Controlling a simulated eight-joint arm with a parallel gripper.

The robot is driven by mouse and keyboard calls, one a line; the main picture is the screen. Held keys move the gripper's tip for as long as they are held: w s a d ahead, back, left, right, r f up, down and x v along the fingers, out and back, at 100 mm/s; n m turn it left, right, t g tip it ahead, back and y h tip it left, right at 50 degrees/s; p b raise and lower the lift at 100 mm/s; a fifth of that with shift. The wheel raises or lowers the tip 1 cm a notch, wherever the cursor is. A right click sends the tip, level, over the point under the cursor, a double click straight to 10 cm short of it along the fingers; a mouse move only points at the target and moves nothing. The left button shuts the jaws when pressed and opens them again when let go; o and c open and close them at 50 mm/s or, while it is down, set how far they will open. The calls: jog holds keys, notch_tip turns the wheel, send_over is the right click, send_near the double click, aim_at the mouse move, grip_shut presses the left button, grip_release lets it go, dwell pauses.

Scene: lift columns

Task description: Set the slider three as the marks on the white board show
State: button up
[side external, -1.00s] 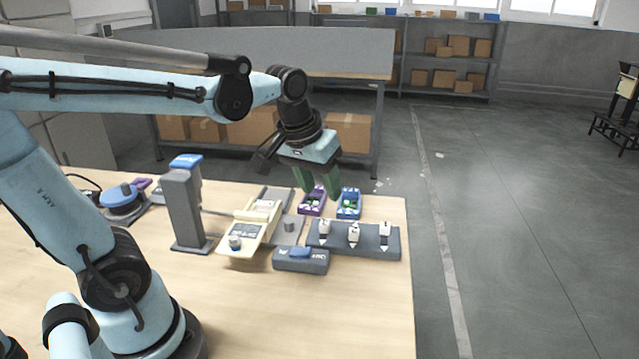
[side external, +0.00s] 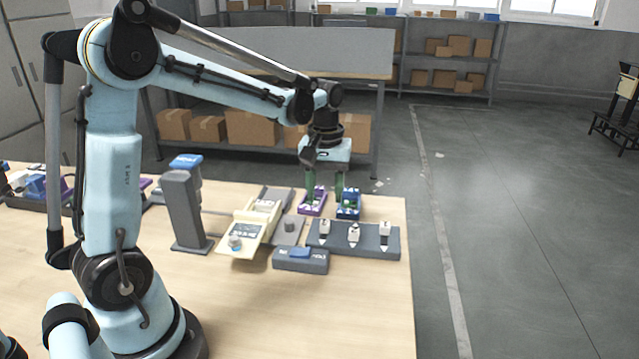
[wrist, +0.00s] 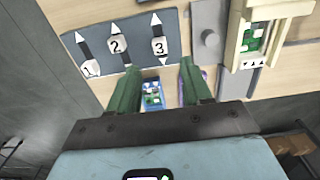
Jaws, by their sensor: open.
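The dark slider panel (side external: 375,250) lies at the table's right end with three white knobs. In the wrist view, slider three's knob (wrist: 159,46), marked 3, stands nearest the cream device, with a white arrow above and below. Knobs 1 (wrist: 91,68) and 2 (wrist: 116,44) are to its left. A small white strip (wrist: 255,64) on the cream device (wrist: 237,40) bears small dark triangle marks, too small to read surely. My gripper (side external: 325,198) is open and empty, pointing down behind the panel, apart from all knobs. It also shows in the wrist view (wrist: 160,85).
A grey box with a blue button (side external: 300,260) sits in front of the panel. A grey post (side external: 185,210) stands left of the cream device. The front right tabletop is clear.

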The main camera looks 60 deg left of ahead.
aim_at(325, 223)
notch_tip(325, 223, down, 7)
jog(key=shift+f, duration=0.2)
jog(key=shift+c, duration=0.3)
grip_shut()
